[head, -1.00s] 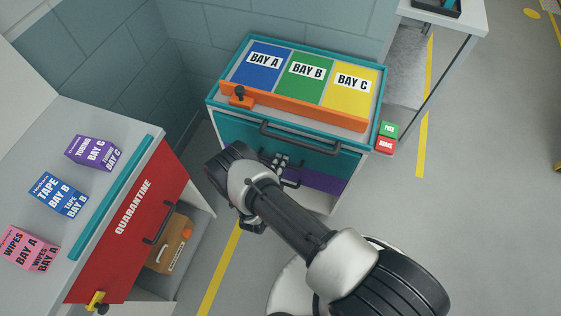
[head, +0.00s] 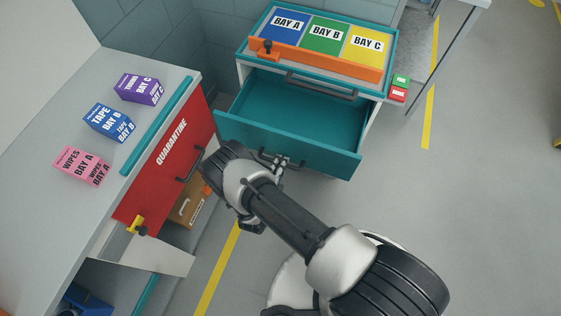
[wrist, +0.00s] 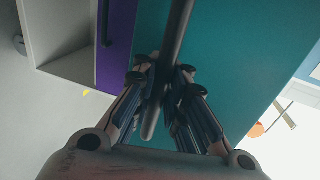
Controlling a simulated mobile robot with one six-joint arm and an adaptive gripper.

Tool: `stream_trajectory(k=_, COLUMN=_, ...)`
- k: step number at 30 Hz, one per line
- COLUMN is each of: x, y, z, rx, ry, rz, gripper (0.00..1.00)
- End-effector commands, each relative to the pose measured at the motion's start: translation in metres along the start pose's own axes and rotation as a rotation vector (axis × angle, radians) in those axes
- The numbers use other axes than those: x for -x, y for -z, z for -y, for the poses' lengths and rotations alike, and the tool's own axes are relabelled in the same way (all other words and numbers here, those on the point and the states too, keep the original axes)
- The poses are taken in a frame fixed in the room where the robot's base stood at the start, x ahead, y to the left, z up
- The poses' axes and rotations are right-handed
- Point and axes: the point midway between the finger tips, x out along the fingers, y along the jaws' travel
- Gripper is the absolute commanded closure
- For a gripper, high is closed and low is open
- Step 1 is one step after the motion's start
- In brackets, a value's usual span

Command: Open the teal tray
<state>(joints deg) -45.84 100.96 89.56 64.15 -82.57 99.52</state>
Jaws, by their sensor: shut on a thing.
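The teal tray (head: 290,140) is a drawer in the cabinet below the bay-marked top. It stands pulled well out in the head view, and its inside looks empty. Its teal front also fills much of the wrist view (wrist: 230,60). My gripper (head: 284,163) is at the dark bar handle on that front. In the wrist view my gripper (wrist: 160,85) is shut on the handle (wrist: 176,40), with the fingers on either side of the bar. My arm hides part of the handle and the space below the tray.
An orange bar (head: 315,60) with a black knob lies across the cabinet top. To the left, a counter (head: 150,75) carries pink, blue and purple boxes above a red QUARANTINE front (head: 170,160). A purple drawer (wrist: 115,45) is beside the teal front.

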Motion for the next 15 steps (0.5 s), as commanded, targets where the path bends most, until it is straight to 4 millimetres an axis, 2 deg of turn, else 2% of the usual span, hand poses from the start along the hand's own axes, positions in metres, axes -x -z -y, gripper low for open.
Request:
stream_trajectory(k=11, x=-0.0005, y=-0.0005, z=0.0034, rx=-0.001, ry=0.008, rz=-0.002, gripper=1.0)
stream_trajectory(k=12, x=-0.0005, y=-0.0005, z=0.0034, rx=-0.002, ry=0.008, rz=-0.002, gripper=0.9)
stream_trajectory(k=15, x=-0.0005, y=-0.0006, z=0.0033, rx=-0.002, ry=0.008, rz=-0.001, gripper=0.83)
